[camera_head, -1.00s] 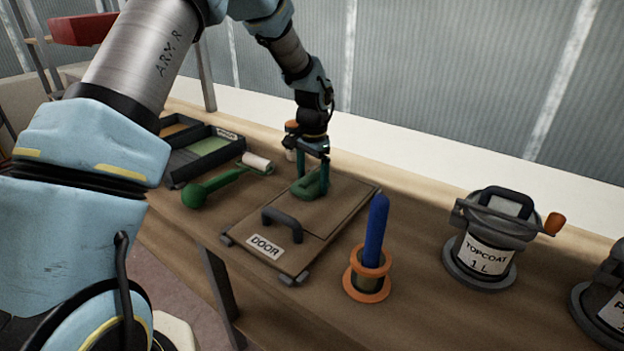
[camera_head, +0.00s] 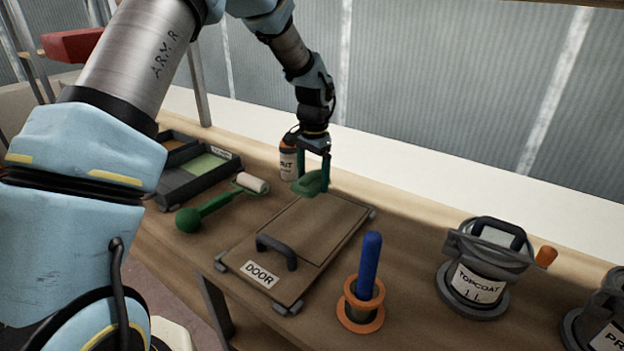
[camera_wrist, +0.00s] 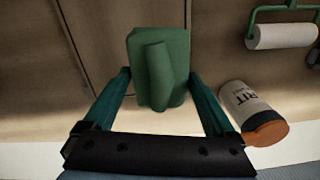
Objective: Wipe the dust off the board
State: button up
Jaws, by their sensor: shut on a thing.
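The board (camera_head: 318,222) is a flat brown panel with a dark handle and a DOOR label, lying on the bench; its surface looks evenly brown, and I cannot tell how much dust is on it. My gripper (camera_head: 314,178) is shut on a green wiping pad (camera_head: 309,184) near the board's far edge, and the pad appears raised above the board. In the wrist view the pad (camera_wrist: 160,68) sits between the teal fingers, with its ridge-like grip toward the camera.
A bottle (camera_head: 288,163) with an orange cap stands just behind the pad. A green-handled roller (camera_head: 222,203) and a dark tray (camera_head: 190,178) lie left. A blue-handled tool in an orange-rimmed holder (camera_head: 361,312) stands right of the board, with the TOPCOAT can (camera_head: 478,274) beyond.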

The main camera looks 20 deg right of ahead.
jog(key=shift+r+p, duration=0.55)
jog(key=shift+r, duration=0.6)
